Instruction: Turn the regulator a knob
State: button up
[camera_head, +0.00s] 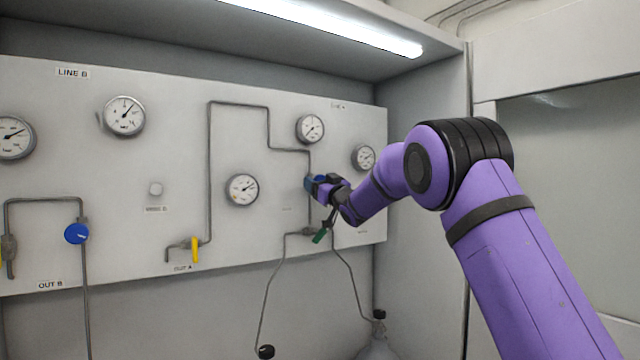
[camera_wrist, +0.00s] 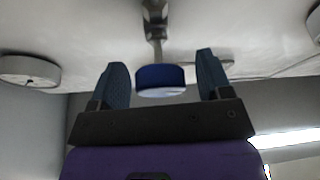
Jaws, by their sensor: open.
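A blue round knob (camera_wrist: 160,76) with a pale front face shows in the wrist view, on a metal stem and fitting at the panel. My gripper (camera_wrist: 160,62) is open, with one blue finger on each side of this knob and a visible gap on both sides. In the head view my gripper (camera_head: 313,184) is at the right part of the panel, below a gauge and beside a vertical pipe. There, the knob is largely hidden or cannot be told from the blue fingers. The line label above this section is too small to read surely.
The white panel (camera_head: 130,245) carries pipes and several gauges, including one above my gripper (camera_head: 310,128). A green-handled valve (camera_head: 320,236) sits just below my gripper. Another blue knob (camera_head: 76,233) is at left, near OUT B. A yellow-handled valve (camera_head: 195,250) is near OUT A.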

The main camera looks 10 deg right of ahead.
jog(key=c, duration=0.9)
jog(key=shift+c, duration=0.2)
jog(key=shift+n, duration=0.6)
jog(key=n+g+y, duration=0.1)
jog(key=n, duration=0.1)
jog(key=n+g+y, duration=0.1)
jog(key=n, duration=0.2)
jog(key=n+g+y, duration=0.1)
jog(key=n, duration=0.2)
jog(key=n+g, duration=0.1)
jog(key=n, duration=0.3)
jog(key=shift+g+y, duration=0.3)
jog(key=shift+y, duration=0.1)
jog(key=n+g, duration=0.2)
jog(key=n, duration=0.3)
jog(key=shift+n, duration=0.4)
jog(key=shift+f+n+g+h, duration=0.1)
jog(key=shift+n+g+h, duration=0.3)
jog(key=shift+n, duration=0.7)
jog(key=shift+n+g+h, duration=0.3)
jog(key=shift+n+h, duration=0.2)
jog(key=shift+n, duration=0.6)
